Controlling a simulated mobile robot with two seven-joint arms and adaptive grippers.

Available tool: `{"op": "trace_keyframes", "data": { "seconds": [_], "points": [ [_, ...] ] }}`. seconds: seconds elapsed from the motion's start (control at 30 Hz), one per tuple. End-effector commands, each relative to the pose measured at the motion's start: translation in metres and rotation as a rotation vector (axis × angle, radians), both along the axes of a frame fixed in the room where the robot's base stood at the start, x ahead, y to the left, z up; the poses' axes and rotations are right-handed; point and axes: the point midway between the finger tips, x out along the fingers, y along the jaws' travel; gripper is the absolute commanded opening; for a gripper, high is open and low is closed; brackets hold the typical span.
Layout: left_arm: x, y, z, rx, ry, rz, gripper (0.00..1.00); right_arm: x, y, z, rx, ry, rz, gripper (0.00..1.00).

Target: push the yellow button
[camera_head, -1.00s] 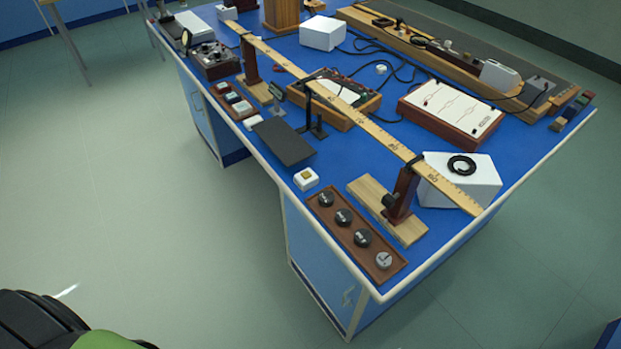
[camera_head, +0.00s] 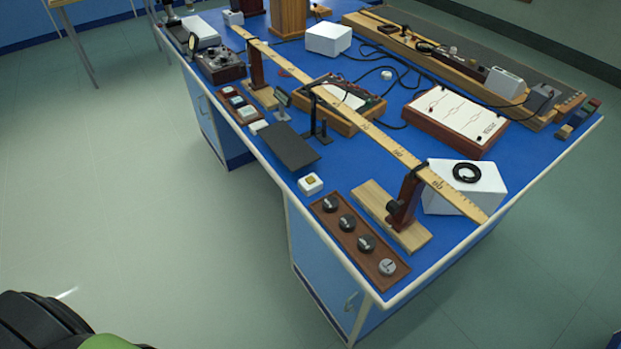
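A small white box with a yellow button (camera_head: 310,181) on its top sits near the front left edge of the blue bench (camera_head: 285,190). It stands between a dark flat plate and a brown strip with round dark pieces. Nothing covers or touches the button. Neither gripper is in view. A black and green part of my own body shows at the bottom left, well away from the bench.
A long wooden ruler (camera_head: 386,143) on stands crosses above the bench. The brown strip (camera_head: 327,220), dark plate (camera_head: 287,147), wooden-based stand (camera_head: 409,232) and white block (camera_head: 487,196) lie around the button. Open floor (camera_head: 130,200) lies left of the bench.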

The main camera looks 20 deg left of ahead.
Motion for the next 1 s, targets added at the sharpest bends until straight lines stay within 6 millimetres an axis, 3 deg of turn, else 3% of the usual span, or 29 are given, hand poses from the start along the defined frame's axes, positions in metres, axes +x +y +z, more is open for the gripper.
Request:
{"op": "trace_keyframes", "data": {
  "seconds": [0.03,0.1,0.13,1.0],
  "points": [
    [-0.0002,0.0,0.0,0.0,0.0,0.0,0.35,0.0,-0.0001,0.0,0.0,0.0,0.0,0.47],
    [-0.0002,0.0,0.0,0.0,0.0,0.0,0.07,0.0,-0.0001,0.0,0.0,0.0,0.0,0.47],
    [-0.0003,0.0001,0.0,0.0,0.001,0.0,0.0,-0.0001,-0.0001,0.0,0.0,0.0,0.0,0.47],
    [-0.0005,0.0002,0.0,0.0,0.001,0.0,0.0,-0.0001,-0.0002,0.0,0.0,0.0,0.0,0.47]
  ]
}}
